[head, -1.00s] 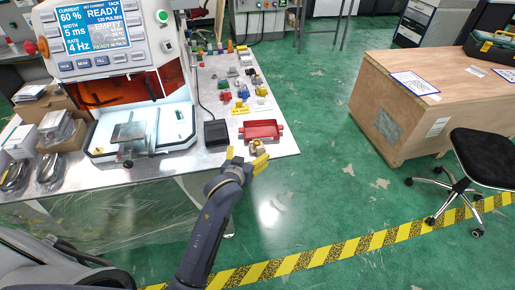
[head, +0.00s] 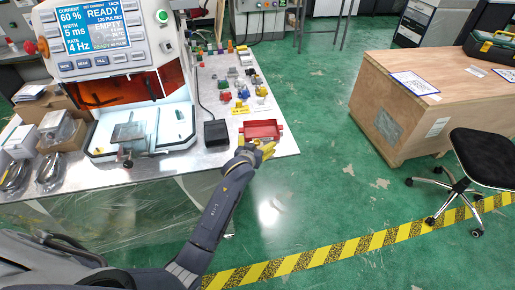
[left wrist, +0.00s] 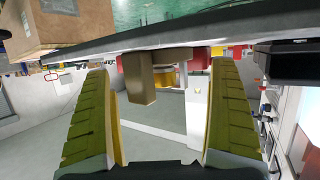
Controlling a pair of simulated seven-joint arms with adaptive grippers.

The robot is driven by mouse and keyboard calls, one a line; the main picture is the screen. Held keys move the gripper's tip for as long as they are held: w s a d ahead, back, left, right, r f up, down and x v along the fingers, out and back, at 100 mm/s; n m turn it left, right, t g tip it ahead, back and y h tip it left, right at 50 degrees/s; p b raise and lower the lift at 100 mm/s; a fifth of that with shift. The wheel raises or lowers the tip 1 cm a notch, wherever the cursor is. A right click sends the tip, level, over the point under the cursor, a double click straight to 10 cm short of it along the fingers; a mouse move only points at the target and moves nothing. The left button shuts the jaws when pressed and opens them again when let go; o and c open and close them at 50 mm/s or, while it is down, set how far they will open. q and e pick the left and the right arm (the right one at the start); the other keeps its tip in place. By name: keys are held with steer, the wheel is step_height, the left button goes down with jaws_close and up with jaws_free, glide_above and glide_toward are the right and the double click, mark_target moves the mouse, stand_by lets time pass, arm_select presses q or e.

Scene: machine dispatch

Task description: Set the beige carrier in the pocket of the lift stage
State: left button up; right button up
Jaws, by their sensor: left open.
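In the head view my left gripper (head: 257,148) is at the front right edge of the metal table, just in front of a red tray (head: 262,128). In the left wrist view its two yellow-green padded fingers (left wrist: 157,72) stand wide apart. A beige-brown block (left wrist: 140,86), which looks like the beige carrier, shows between them, apart from both pads. In the head view the gripper mostly hides it. The machine at the left has a white bed with a grey plate (head: 128,132), perhaps the lift stage; I cannot make out its pocket. My right gripper is not in view.
Several small coloured parts (head: 241,93) lie on the table behind the red tray. Bagged items (head: 50,170) and boxes crowd the left end. A wooden crate (head: 440,110) and a black chair (head: 485,155) stand right, across open floor.

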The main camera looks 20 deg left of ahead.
mark_target(257, 141)
arm_select(q)
steer(key=shift+w+f, duration=0.3)
steer(key=shift+w, duration=0.35)
steer(key=shift+s+f, duration=0.1)
steer(key=shift+f, duration=0.05)
steer(key=c, duration=1.6)
steer(key=shift+r, duration=0.6)
jaws_close()
step_height(257, 141, up, 19)
steer(key=shift+c, duration=1.8)
jaws_free()
steer(key=o, duration=1.7)
